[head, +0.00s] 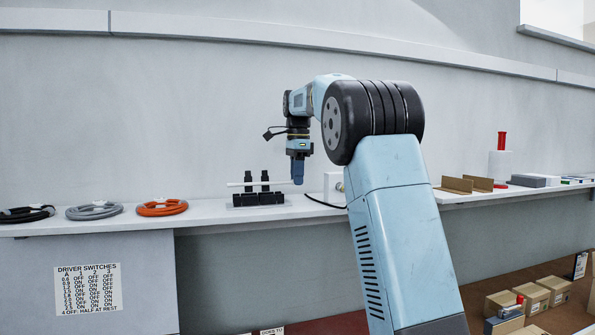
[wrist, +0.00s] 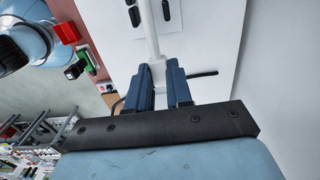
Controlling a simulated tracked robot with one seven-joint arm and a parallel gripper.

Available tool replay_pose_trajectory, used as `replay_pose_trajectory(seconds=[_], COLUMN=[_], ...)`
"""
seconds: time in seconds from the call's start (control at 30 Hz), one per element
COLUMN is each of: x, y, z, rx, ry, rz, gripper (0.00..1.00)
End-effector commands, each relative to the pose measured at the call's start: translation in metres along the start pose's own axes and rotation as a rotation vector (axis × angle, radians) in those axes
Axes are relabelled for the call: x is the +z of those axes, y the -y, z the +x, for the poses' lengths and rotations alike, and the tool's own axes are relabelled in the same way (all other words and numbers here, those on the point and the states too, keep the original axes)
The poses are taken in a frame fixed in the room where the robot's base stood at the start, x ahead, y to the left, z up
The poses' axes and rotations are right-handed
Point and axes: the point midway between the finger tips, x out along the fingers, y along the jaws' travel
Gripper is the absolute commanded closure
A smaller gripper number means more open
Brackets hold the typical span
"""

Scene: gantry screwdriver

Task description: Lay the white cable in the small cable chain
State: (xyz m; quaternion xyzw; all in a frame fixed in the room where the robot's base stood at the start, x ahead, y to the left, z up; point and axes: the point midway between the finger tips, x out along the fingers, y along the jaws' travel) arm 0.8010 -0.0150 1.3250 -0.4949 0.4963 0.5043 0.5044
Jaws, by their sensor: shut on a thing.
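The white cable (head: 243,184) runs roughly level above the bench, its right end at my gripper (head: 297,181). My gripper is shut on the cable; in the wrist view the cable (wrist: 148,32) comes out from between the blue fingers (wrist: 158,72). The low black piece on the bench (head: 258,200), seemingly the small cable chain, has two upright black parts (head: 265,178). The cable passes at the height of these uprights; whether it is between, behind or in front of them I cannot tell. Two black parts (wrist: 134,16) flank the cable in the wrist view.
A white block (head: 333,186) with a black lead (head: 322,204) stands just right of my gripper. Black (head: 25,213), grey (head: 93,210) and orange (head: 161,208) cable coils lie on the left bench. Brown angled pieces (head: 466,185) lie at right. The wall is close behind.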

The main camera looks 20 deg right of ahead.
Motion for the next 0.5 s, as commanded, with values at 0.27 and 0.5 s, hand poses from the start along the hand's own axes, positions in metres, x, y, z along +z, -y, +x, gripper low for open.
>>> replay_pose_trajectory(seconds=[0.27,0.5], x=[0.001,0.001], y=[0.0,0.0], z=[0.018,0.033], rx=[0.001,0.001], ry=[0.0,0.0], rz=[-0.001,-0.002], gripper=[1.0,1.0])
